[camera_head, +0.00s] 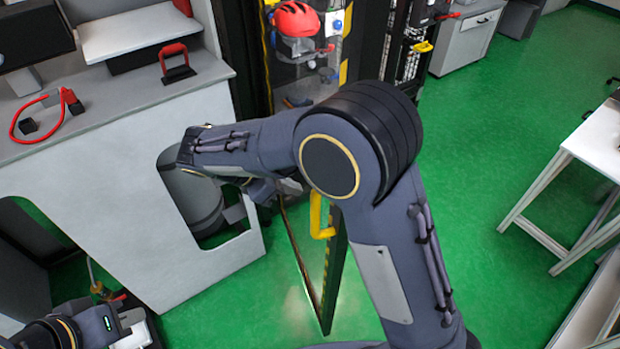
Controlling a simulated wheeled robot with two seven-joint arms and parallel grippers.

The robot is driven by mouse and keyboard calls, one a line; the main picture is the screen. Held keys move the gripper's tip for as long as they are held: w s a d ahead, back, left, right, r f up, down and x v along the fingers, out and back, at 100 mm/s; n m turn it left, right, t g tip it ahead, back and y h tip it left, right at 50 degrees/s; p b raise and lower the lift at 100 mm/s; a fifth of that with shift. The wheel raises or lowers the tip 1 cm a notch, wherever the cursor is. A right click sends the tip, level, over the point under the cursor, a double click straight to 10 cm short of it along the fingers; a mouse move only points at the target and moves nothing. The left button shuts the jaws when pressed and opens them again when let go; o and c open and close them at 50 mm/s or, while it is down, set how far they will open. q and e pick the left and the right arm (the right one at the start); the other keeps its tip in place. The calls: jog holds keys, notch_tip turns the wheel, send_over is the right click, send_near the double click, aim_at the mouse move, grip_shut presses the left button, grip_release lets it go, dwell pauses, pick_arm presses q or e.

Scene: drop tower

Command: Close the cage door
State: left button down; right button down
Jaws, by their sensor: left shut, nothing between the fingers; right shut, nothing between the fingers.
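The cage door (332,275) stands open, a tall narrow panel seen nearly edge-on, reaching down over the green floor. Its yellow handle (320,216) shows just below my right elbow. My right arm crosses the middle of the view and hides the upper part of the door. My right gripper (288,187) is shut and empty, just left of the handle and partly hidden under my forearm. I cannot tell whether it touches the door. The cage (264,60) stands behind, with a red helmet (296,19) inside. My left gripper (132,326) is shut and empty at the bottom left.
A grey-white counter (110,225) fills the left, close to my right wrist. On it are a red-handled item (175,66) and a red cable (22,122). A white table (597,140) stands at the right. Green floor is clear between door and table.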

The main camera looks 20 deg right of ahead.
jog(key=shift+w+d+f+p, duration=0.1)
jog(key=shift+d+p, duration=0.45)
jog(key=shift+d, duration=1.55)
